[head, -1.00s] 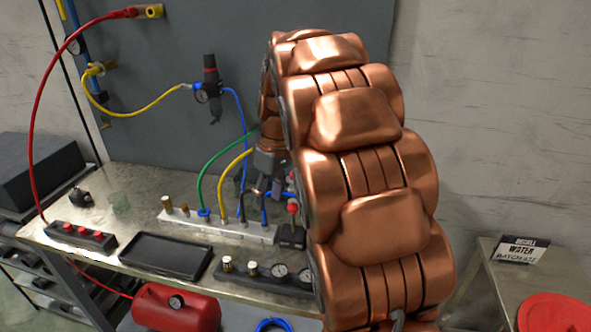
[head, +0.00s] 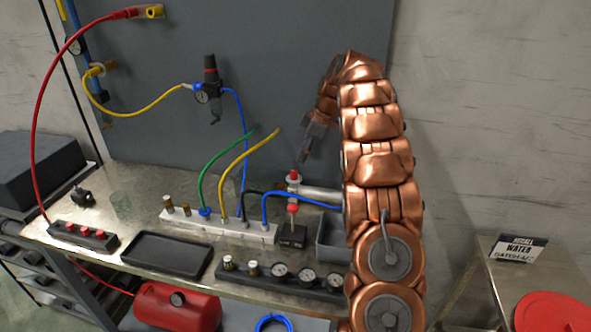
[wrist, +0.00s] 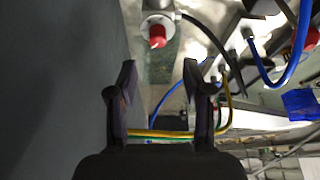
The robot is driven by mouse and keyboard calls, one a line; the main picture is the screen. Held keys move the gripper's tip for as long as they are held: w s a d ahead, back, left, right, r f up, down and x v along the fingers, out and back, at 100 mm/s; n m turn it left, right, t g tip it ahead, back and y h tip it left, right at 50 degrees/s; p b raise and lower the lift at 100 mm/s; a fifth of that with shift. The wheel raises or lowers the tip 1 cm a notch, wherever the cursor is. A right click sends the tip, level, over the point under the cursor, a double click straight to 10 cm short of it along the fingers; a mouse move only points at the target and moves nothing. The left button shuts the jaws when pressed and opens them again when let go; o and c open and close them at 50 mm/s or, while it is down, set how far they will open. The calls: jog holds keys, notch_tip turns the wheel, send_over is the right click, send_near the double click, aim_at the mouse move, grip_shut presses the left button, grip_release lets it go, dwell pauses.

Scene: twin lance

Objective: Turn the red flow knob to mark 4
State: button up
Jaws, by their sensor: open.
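A red knob (head: 293,176) sits on a fitting at the end of a silver pipe, at the back of the bench in the head view. In the wrist view a red knob (wrist: 157,37) on a round pale disc lies ahead of the fingertips, roughly between them. It looks like the same knob; I cannot read any marks on the disc. My gripper (head: 304,156) hangs tilted down just above and to the right of the knob, apart from it. Its two fingers (wrist: 160,80) are open in the wrist view, with nothing between them.
A red-topped lever (head: 292,209) on a black block stands just in front of the knob. Blue, green and yellow hoses (head: 232,155) rise from the silver manifold (head: 262,234) to the left. The grey back panel (wrist: 45,85) is close on the wrist view's left.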

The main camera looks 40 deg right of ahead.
aim_at(294, 172)
jog(key=shift+w+d+f, duration=0.1)
jog(key=shift+d, duration=0.05)
jog(key=shift+p+x, duration=1.45)
jog(key=shift+x, duration=2.35)
jog(key=shift+c, duration=0.2)
grip_shut()
